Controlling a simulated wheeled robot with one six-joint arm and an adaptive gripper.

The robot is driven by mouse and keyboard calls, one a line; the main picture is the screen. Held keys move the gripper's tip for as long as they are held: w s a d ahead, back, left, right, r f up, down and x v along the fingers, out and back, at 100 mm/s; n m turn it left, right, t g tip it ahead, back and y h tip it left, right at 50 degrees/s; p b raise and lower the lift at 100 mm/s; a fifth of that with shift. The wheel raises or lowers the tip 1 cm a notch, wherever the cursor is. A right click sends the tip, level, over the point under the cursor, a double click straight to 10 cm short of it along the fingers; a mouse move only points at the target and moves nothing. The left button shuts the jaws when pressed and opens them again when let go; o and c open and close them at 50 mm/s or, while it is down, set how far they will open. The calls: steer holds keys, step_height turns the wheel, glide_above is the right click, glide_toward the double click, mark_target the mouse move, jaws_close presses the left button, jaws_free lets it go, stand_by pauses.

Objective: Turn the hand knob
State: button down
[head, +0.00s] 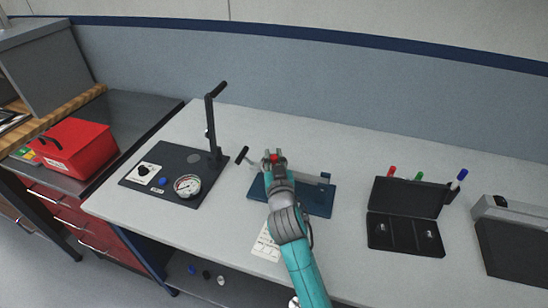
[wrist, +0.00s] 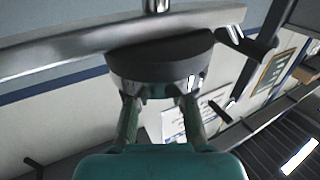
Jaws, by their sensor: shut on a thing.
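In the wrist view my gripper (wrist: 157,92) is shut on a dark round knob (wrist: 160,58) with a shiny lower rim. Its two fingers press on the knob's sides. A metal bar (wrist: 60,48) crosses behind the knob and a short metal stem shows above it. In the head view my gripper (head: 275,158) is over a blue fixture (head: 318,203) on the table. The knob cannot be made out clearly there, being hidden by my gripper. A crank with a black handle (head: 242,155) sticks out to the left of the fixture.
A dark panel (head: 140,180) with a gauge and an upright lever (head: 211,120) stands left. An open black case (head: 405,230) and a grey box (head: 515,235) are right. A paper sheet (head: 266,243) lies in front. A red box (head: 75,148) sits far left.

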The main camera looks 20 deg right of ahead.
steer(key=shift+a+f+m+g+h, duration=0.1)
steer(key=shift+m+g+h, duration=0.25)
steer(key=shift+h, duration=0.25)
steer(key=shift+m+g+h, duration=0.75)
steer(key=shift+m+h, duration=0.9)
steer(key=shift+h, duration=0.65)
steer(key=c, duration=1)
jaws_free()
steer(key=shift+s, duration=0.1)
steer(key=v, duration=1.1)
steer(key=shift+s+a, duration=0.2)
steer(key=shift+s, duration=0.15)
